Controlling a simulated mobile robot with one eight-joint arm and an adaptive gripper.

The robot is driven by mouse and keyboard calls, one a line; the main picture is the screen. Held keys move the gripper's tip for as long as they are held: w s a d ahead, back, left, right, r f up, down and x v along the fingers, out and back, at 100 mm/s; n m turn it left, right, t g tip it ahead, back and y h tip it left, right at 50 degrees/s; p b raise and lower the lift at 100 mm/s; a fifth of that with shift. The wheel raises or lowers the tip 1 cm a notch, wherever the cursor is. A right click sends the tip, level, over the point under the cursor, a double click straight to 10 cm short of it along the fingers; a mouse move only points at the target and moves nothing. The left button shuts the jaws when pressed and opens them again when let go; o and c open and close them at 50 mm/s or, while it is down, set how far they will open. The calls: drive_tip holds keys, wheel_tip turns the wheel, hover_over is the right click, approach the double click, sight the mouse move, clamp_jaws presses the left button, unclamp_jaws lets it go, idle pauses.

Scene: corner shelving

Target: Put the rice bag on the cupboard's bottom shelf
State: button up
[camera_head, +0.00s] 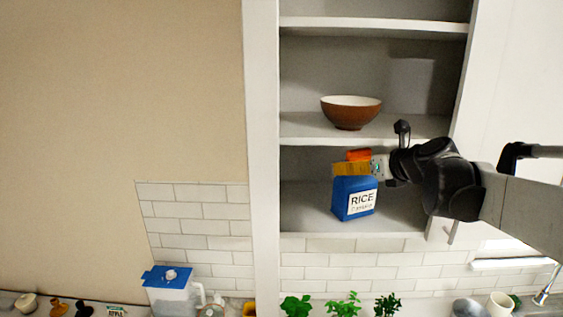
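The rice bag (352,203) is blue with a white RICE label. It is in the cupboard's bottom compartment, over the bottom shelf (304,215), slightly turned. Whether its underside rests on the shelf is hard to tell. My gripper (356,162) reaches in from the right, right at the bag's top. Orange and yellow pieces show at its tip, just above the blue body. I cannot tell whether the fingers are closed on the bag or apart.
A brown bowl (351,114) stands on the shelf above, close over my gripper. The cupboard's left side wall (264,130) is a tall white edge. The bottom shelf has free room left of the bag. A blue-lidded jug (172,291) and plants (341,305) stand below.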

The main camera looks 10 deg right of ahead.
drive_tip(key=shift+s, duration=0.15)
drive_tip(key=shift+f, duration=0.1)
drive_tip(key=shift+f, duration=0.15)
drive_tip(key=o, duration=1.2)
drive_tip(key=shift+c, duration=0.2)
